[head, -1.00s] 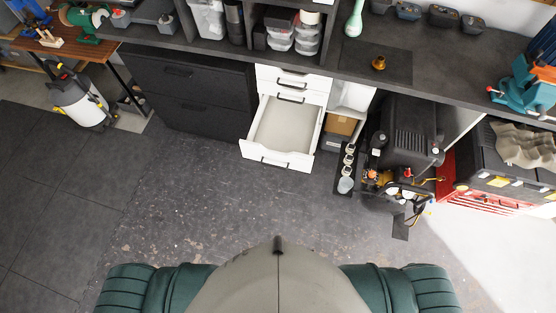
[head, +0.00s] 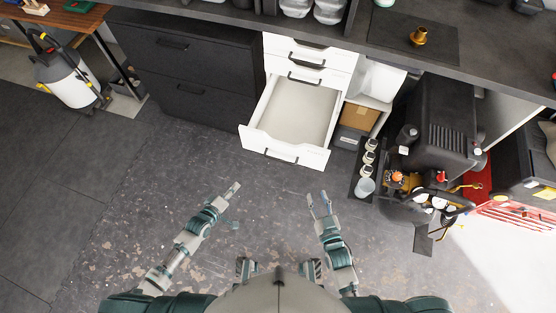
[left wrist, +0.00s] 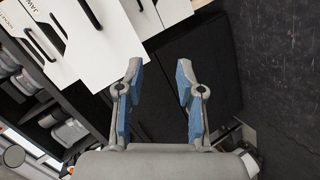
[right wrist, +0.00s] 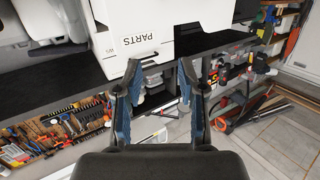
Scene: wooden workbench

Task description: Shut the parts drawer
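The parts drawer (head: 257,139) is a white drawer pulled far out of the white cabinet in the head view; it looks empty inside. Its front has a dark bar handle (head: 282,155). In the right wrist view a white front lettered PARTS (right wrist: 115,45) shows beyond the fingers. My left gripper (head: 235,187) is in front of and below the drawer front, apart from it; its fingers are spread in the left wrist view (left wrist: 158,64). My right gripper (head: 318,198) is open and empty, near the drawer's right front corner, apart from it; it also shows in the right wrist view (right wrist: 158,62).
Closed white drawers (head: 300,57) sit above the open one. A dark cabinet (head: 185,75) stands on the left. A black compressor-like machine (head: 440,125) and a strip of small jars (head: 366,168) stand on the right. The floor before the drawer is clear.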

